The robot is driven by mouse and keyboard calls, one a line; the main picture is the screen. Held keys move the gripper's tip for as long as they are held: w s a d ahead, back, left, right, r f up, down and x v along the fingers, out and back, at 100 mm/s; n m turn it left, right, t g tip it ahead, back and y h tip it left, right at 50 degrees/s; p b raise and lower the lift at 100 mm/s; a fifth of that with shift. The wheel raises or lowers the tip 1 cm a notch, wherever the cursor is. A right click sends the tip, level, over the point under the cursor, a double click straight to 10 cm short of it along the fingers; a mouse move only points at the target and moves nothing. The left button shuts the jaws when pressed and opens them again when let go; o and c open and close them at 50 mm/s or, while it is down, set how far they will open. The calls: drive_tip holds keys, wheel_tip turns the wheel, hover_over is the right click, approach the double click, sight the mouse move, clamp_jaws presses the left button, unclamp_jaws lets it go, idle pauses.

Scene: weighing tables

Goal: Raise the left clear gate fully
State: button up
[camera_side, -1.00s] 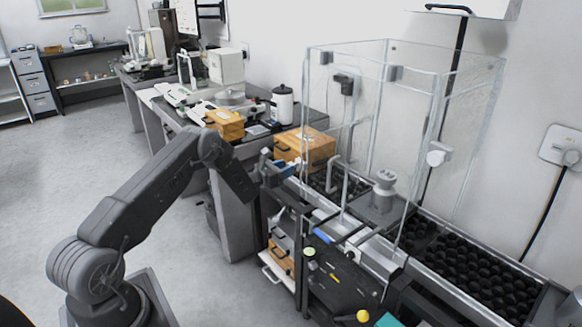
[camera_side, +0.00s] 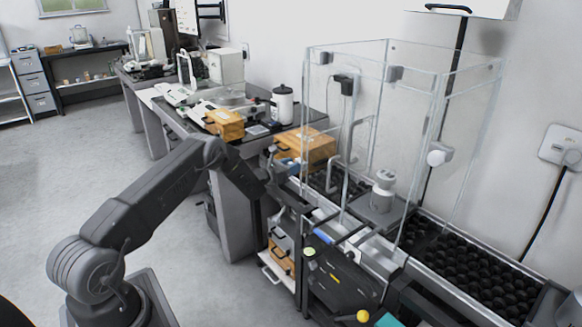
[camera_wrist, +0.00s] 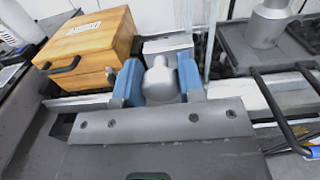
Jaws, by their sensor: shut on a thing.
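A tall clear enclosure (camera_side: 412,120) stands over the weighing bench in the side view; I cannot tell which panel is the left gate or how far it is raised. My gripper (camera_side: 287,166) is low beside the enclosure's left end, next to the wooden box. In the wrist view the blue fingers of my gripper (camera_wrist: 160,85) are shut on a rounded grey knob (camera_wrist: 160,78), one on each side. The knob's lower part is hidden by my gripper body, so I cannot see its link to the gate. A clear upright edge (camera_wrist: 214,40) shows just right of the knob.
A wooden box (camera_side: 312,148) with a black handle stands close to the left of my gripper. A pale weight (camera_side: 384,188) stands inside the enclosure. Trays of dark round pieces (camera_side: 485,280) lie to the right. Black bars (camera_wrist: 275,110) stick out at right in the wrist view.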

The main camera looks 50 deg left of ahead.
clamp_jaws()
wheel_tip(320, 180, up, 26)
drive_tip(key=shift+f, duration=0.15)
drive_tip(key=o, duration=0.6)
unclamp_jaws()
drive_tip(key=shift+o, duration=0.3)
drive_tip(key=s, duration=1.3)
drive_tip(key=shift+s, duration=0.4)
